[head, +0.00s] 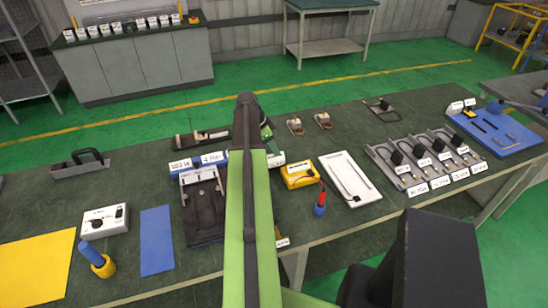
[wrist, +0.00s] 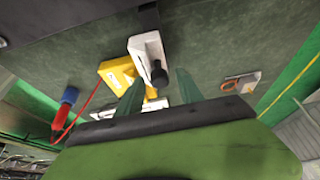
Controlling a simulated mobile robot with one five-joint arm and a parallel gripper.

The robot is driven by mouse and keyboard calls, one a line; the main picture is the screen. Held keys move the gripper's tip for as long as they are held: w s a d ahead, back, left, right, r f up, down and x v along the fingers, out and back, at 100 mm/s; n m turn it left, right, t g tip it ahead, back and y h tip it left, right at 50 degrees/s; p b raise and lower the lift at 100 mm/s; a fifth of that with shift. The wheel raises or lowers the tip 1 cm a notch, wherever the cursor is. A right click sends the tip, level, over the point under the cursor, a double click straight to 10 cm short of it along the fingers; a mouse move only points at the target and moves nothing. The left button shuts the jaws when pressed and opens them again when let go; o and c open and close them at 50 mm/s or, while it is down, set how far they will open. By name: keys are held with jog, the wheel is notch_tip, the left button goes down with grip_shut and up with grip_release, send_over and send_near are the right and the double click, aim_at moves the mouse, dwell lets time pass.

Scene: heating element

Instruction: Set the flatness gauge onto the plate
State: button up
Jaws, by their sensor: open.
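My gripper (wrist: 159,76) is open; its two green fingers stand apart in the wrist view. Between and beyond them is a white block with a black round knob (wrist: 149,58), with a dark bar running up from it. I cannot tell whether the fingers touch it. In the head view, my arm hides most of this spot; a white end piece (head: 276,160) shows beside it. I cannot tell for certain which thing is the flatness gauge. A blue flat plate (head: 157,240) lies at the front left.
A yellow meter (head: 299,175) and a red-and-blue tool (head: 320,203) are close to my gripper. A white tray (head: 350,180) and several labelled grey fixtures (head: 425,160) are at the right. A dark case (head: 203,205) lies left of my arm.

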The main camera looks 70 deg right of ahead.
jog(key=shift+s+d+f, duration=0.1)
jog(key=shift+f, duration=0.45)
jog(key=shift+r, duration=0.15)
grip_shut()
dwell(0.9)
